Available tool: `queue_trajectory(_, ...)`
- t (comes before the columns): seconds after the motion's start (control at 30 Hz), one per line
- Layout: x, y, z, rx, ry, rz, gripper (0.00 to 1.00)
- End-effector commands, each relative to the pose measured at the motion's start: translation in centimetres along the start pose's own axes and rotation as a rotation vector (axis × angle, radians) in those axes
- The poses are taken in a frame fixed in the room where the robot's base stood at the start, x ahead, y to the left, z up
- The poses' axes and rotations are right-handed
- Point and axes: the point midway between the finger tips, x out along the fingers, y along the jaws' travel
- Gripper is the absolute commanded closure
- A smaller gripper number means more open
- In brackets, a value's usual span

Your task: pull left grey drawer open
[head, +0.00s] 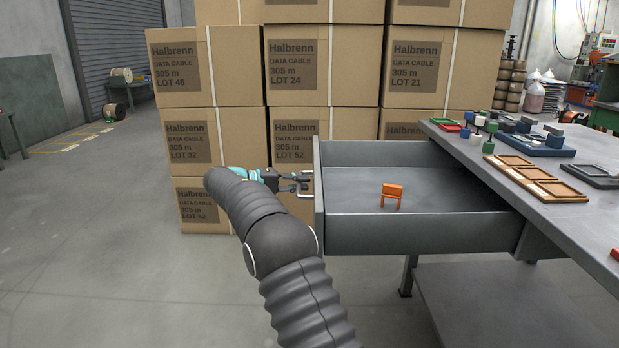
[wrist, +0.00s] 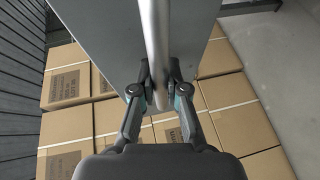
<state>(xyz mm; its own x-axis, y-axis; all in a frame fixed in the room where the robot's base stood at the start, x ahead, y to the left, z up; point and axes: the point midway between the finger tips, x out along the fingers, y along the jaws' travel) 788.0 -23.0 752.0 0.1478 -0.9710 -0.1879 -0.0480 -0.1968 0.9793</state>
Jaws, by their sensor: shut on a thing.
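The left grey drawer (head: 415,234) stands far out from the left side of the grey workbench (head: 585,215). A small orange object shaped like a chair (head: 392,196) is inside it, on the drawer floor. My gripper (head: 302,183) is at the drawer's front panel and shut on its pale bar handle (head: 307,195). In the wrist view the handle (wrist: 154,40) runs between the two fingers of my gripper (wrist: 159,82), with the grey front panel (wrist: 105,35) behind it. The far end of the drawer is hidden under the bench top.
Stacked cardboard boxes (head: 223,140) stand close behind the drawer and my gripper. Wooden trays (head: 515,162) and small coloured parts (head: 488,146) lie on the bench top. The floor (head: 100,240) to the left is clear.

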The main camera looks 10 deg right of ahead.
Motion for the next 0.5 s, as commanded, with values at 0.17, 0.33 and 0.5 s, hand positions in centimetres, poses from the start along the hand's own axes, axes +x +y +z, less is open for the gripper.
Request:
queue_trajectory(0.17,-1.3,-0.2,-0.2,0.001,0.002,0.0,1.0)
queue_trajectory(0.33,-1.9,-0.3,-0.3,0.0,0.005,0.0,1.0)
queue_trajectory(0.5,-2.0,-0.4,-0.3,0.0,0.008,0.0,1.0)
